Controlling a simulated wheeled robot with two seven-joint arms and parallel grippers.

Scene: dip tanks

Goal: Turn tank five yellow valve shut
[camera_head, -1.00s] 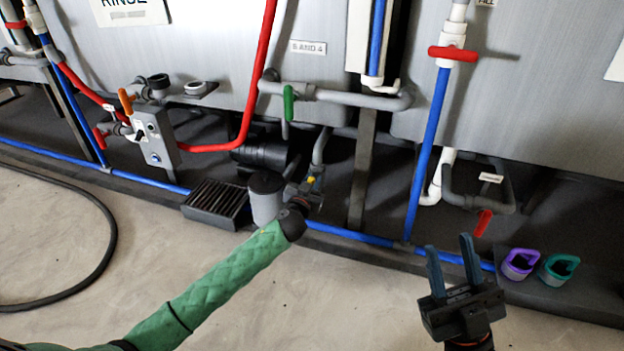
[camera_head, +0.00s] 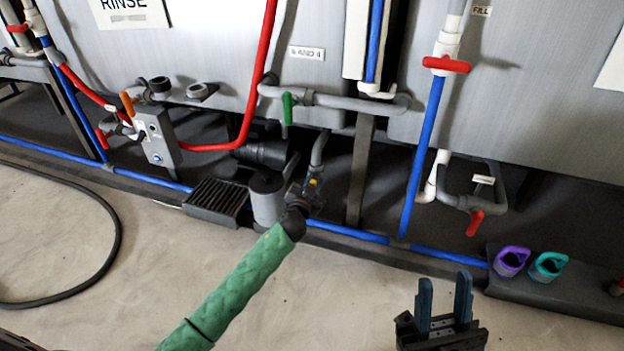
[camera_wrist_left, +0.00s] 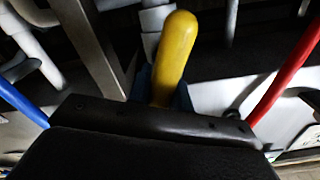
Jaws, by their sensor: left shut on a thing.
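The yellow valve handle (camera_wrist_left: 176,55) stands up between the fingers of my left gripper (camera_wrist_left: 163,92) in the left wrist view, and its lower end is hidden by the gripper body. In the head view my left gripper (camera_head: 308,192) is at the low grey pipework behind the grey canister, with only a small bit of yellow (camera_head: 313,182) showing. It is shut on the yellow handle. My right gripper (camera_head: 443,298) is at the lower right with its two blue fingers apart, empty, over the floor.
A green-handled valve (camera_head: 288,108) is above my left gripper. A grey canister (camera_head: 267,200) and black grate (camera_head: 217,198) stand to its left. Red-handled valves (camera_head: 446,64) and purple (camera_head: 511,261) and teal (camera_head: 548,266) cups are at right. A black hose (camera_head: 118,225) lies on the floor.

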